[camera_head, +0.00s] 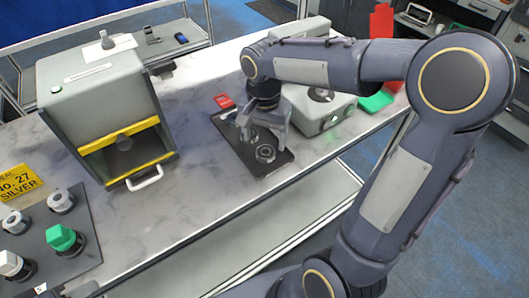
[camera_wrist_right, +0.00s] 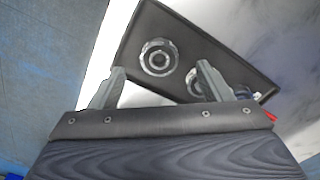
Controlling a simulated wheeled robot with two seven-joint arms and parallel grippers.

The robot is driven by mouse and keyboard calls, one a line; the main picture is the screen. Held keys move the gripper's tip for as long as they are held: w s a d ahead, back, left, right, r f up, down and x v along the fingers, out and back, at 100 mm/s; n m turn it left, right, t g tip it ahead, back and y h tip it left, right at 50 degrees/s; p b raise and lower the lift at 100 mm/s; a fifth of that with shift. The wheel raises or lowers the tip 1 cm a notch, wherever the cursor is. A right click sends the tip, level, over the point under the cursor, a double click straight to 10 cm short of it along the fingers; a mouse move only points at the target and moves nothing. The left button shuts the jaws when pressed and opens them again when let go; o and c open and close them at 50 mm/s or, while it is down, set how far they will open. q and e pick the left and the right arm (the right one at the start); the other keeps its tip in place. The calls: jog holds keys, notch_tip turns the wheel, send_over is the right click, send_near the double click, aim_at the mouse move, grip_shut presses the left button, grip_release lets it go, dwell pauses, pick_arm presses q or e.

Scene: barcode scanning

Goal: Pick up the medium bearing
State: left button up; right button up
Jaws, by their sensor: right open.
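A black tray (camera_head: 275,166) on the marble-topped bench holds metal ring-shaped bearings. One bearing (camera_head: 265,153) shows at the tray's near end in the head view, and a ring (camera_wrist_right: 158,57) shows whole in the right wrist view. A second ring (camera_wrist_right: 193,83) there is partly hidden by a finger. I cannot tell for sure which is the medium bearing. My right gripper (camera_head: 263,121) hangs over the tray, pointing down. Its fingers (camera_wrist_right: 160,66) are spread apart with nothing held between them. My left gripper is not in view.
A grey machine with a yellow-edged opening (camera_head: 125,145) stands left of the tray. A grey device (camera_head: 320,108) stands to the right, by a green piece (camera_head: 376,101). A small red item (camera_head: 223,101) lies behind the tray. A dark board (camera_head: 85,258) with knobs is at lower left.

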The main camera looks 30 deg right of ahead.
aim_at(266, 147)
jog(key=f, duration=0.5)
jog(key=shift+w+d, duration=0.15)
jog(key=shift+d, duration=0.1)
jog(key=c, duration=1.1)
jog(key=shift+c, duration=0.3)
jog(key=shift+r, duration=0.15)
